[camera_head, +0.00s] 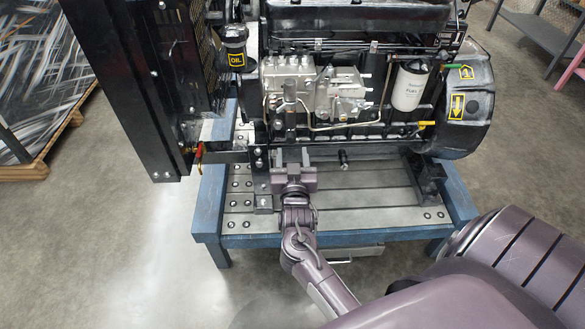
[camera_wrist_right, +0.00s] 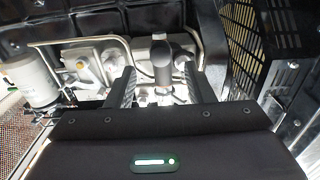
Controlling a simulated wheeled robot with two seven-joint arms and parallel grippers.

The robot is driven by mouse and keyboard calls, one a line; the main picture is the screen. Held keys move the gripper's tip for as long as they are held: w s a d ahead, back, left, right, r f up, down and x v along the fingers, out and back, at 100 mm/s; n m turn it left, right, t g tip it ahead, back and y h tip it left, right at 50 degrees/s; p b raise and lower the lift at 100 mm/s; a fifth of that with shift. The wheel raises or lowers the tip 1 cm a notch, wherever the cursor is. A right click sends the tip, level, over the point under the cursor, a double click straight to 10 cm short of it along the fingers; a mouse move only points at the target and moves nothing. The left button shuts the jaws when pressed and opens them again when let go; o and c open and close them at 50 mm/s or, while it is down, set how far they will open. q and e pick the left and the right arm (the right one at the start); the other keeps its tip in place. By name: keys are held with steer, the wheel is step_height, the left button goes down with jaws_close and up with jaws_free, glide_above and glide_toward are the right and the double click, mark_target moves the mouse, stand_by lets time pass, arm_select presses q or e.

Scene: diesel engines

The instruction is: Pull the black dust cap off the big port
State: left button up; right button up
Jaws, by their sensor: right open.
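A dark cylinder, probably the black dust cap (camera_head: 290,91), stands at the front of the grey pump assembly on the engine. In the right wrist view the dark cap (camera_wrist_right: 162,62) shows between and beyond the two fingers. My right gripper (camera_head: 294,170) is below the cap in the head view, over the front part of the slotted bed. In the wrist view its fingers (camera_wrist_right: 160,86) are spread with a clear gap, and nothing is seen gripped. The port under the cap is hidden. My left gripper is not in view.
The engine (camera_head: 340,95) rests on a metal bed with a blue frame (camera_head: 330,240). A white filter (camera_head: 410,88) hangs to the right, and a black oil filter (camera_head: 233,50) is at upper left. A thin pipe (camera_head: 335,126) runs near the cap. A tall black radiator frame (camera_head: 135,90) stands left.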

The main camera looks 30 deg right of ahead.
mark_target(291, 142)
steer(key=shift+x, duration=0.95)
steer(key=shift+b+x, duration=0.3)
steer(key=shift+x, duration=0.45)
steer(key=shift+w+d, duration=0.3)
steer(key=shift+w, duration=0.3)
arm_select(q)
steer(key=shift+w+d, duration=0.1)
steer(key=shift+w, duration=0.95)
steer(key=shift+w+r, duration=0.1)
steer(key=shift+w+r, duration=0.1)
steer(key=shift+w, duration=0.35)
arm_select(e)
steer(key=shift+c, duration=0.5)
